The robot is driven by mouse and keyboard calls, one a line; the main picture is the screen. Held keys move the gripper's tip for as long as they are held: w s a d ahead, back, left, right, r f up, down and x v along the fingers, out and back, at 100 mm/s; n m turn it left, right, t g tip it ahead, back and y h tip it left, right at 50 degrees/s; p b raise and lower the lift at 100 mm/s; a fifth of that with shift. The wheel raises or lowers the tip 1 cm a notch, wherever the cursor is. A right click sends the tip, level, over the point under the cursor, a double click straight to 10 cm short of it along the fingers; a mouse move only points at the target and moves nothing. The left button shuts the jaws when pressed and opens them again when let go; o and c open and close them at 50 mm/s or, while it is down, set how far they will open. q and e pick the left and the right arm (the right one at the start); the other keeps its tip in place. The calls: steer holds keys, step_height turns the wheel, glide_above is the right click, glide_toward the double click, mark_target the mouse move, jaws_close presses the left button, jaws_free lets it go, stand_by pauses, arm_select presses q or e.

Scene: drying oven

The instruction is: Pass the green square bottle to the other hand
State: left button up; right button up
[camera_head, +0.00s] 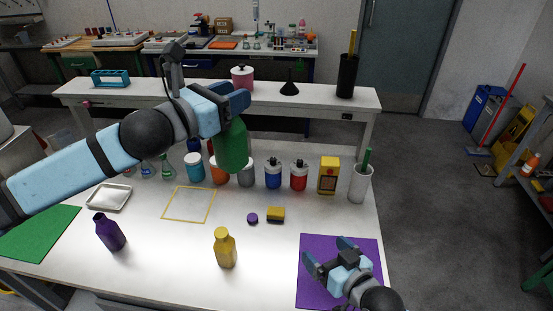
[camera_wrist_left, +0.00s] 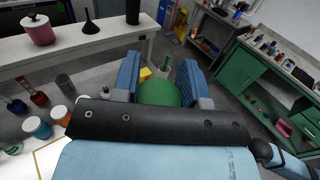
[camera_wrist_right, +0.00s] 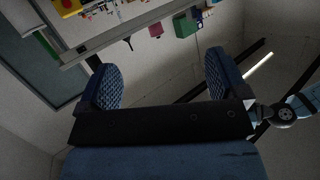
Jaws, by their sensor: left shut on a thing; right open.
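The green square bottle (camera_head: 231,148) is held up above the back middle of the table in the head view. My left gripper (camera_head: 238,101) is shut on its upper part; the bottle hangs below the fingers. In the left wrist view the green bottle (camera_wrist_left: 160,93) shows between the two blue finger pads (camera_wrist_left: 160,80). My right gripper (camera_head: 330,254) is open and empty, low over the purple mat (camera_head: 312,244) at the front right. In the right wrist view its pads (camera_wrist_right: 163,78) stand wide apart with nothing between them. The two grippers are far apart.
A yellow bottle (camera_head: 225,250) and a purple bottle (camera_head: 109,232) stand at the front of the table. Several jars, a yellow box (camera_head: 328,175) and a white cup (camera_head: 359,184) line the back.

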steer(key=w+a+r+n+y, duration=0.1)
steer(key=w+a+r+y, duration=0.15)
steer(key=r, duration=0.35)
steer(key=w+a+r+n+y, duration=0.1)
steer(key=a+r+n, duration=0.15)
steer(key=r, duration=0.35)
steer(key=n+g+y, duration=0.3)
steer(key=y, duration=0.1)
glide_toward(239, 145)
steer(key=shift+h, duration=0.25)
steer(key=x, duration=1.3)
steer(key=shift+r, duration=0.15)
steer(key=c, duration=0.9)
arm_select(q)
steer(key=o, duration=1.2)
arm_select(e)
steer(key=shift+s, duration=0.1)
steer(key=shift+c, duration=0.5)
